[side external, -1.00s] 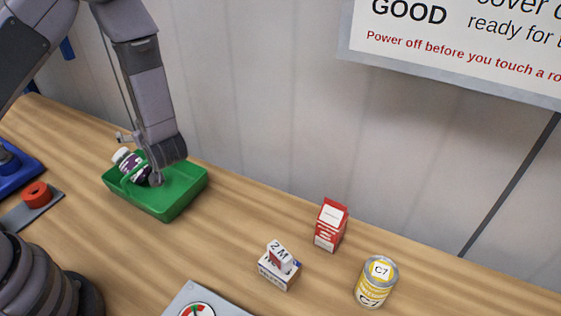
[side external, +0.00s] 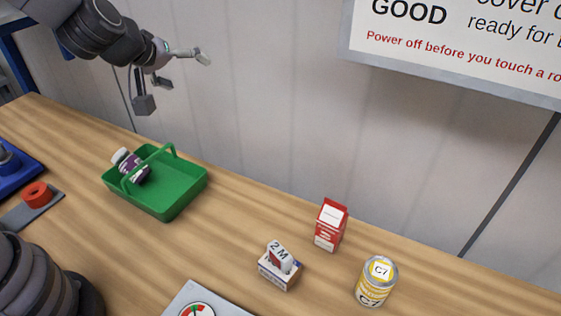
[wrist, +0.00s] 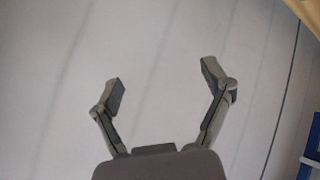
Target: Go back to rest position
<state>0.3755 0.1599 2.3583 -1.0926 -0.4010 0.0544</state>
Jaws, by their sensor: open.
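My gripper (side external: 178,78) is raised well above the table at the upper left in the side external view, apart from everything on it. In the wrist view my gripper (wrist: 163,86) has its two fingers spread wide with nothing between them, against the pale wall. A green basket (side external: 190,190) with a handle stands on the table below. A dark purple bottle with a white cap (side external: 132,167) lies tilted in its left end.
A red and white carton (side external: 330,226), a small white box (side external: 279,271) holding cards, and a yellow can (side external: 377,282) stand to the right. A red ring (side external: 37,195) sits on a grey plate at the left. The wall (side external: 270,110) stands behind the table.

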